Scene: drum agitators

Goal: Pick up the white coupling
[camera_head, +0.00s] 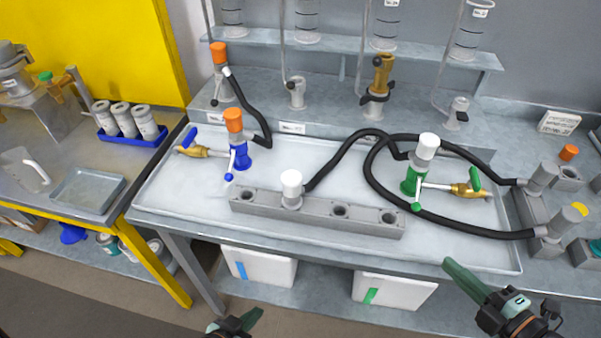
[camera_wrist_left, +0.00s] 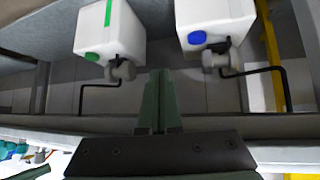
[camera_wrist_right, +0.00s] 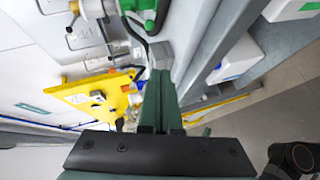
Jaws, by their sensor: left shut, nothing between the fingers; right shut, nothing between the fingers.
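One white coupling (camera_head: 291,181) stands upright in the grey block (camera_head: 318,213) at the middle of the tray, with a black hose at its side. Another white coupling (camera_head: 428,144) sits on top of the green valve (camera_head: 411,182) at the right, also with a black hose. My left gripper (camera_head: 252,316) is shut and empty, low at the front, below the table edge; its fingers also show in the left wrist view (camera_wrist_left: 160,76). My right gripper (camera_head: 450,266) is shut and empty at the tray's front right edge; it also shows in the right wrist view (camera_wrist_right: 158,80). Neither touches a coupling.
A blue valve (camera_head: 238,157) with an orange coupling (camera_head: 233,120) stands left on the tray (camera_head: 185,200). Black hoses (camera_head: 378,180) loop across the right half. White containers (camera_head: 258,266) sit under the table. A shelf with cylinders stands at the back.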

